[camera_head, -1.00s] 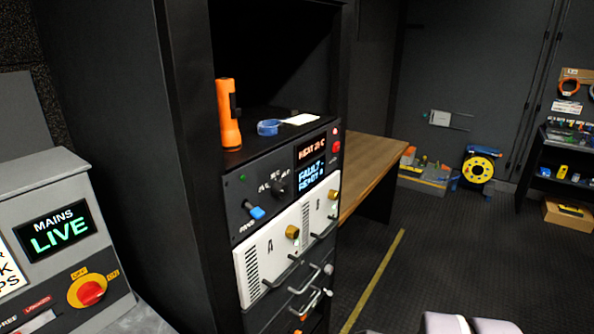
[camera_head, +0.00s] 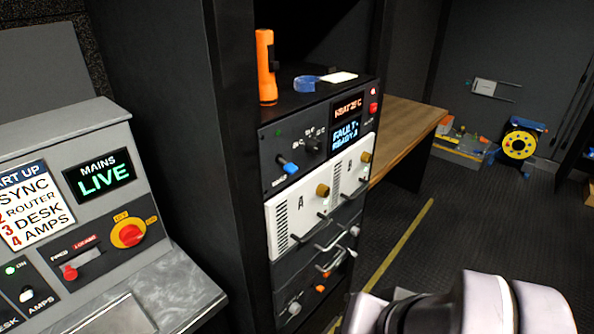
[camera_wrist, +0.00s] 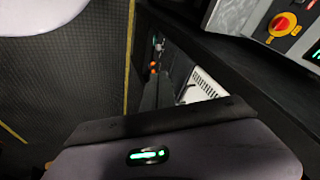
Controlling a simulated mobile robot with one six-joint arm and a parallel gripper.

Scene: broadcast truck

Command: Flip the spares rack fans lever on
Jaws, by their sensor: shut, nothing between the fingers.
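The spares rack (camera_head: 318,140) stands mid-view in the head view. Its upper dark panel carries a blue-tipped lever (camera_head: 289,167) at the left, above a small blurred label that seems to read FANS. The lever's tip sticks out toward the lower right; I cannot tell its on or off side. My gripper (camera_wrist: 157,92) shows in the wrist view as dark fingers, closed and empty. The white rack modules show beyond it in that view. The gripper is apart from the lever, which I cannot make out there. My pale arm shows at the lower right of the head view.
An orange torch (camera_head: 265,68) and a blue tape roll (camera_head: 307,83) sit on the rack shelf above the panel. A grey mains console (camera_head: 85,160) stands at left. White modules with protruding handles (camera_head: 335,237) lie below the lever. Floor right of the rack is open.

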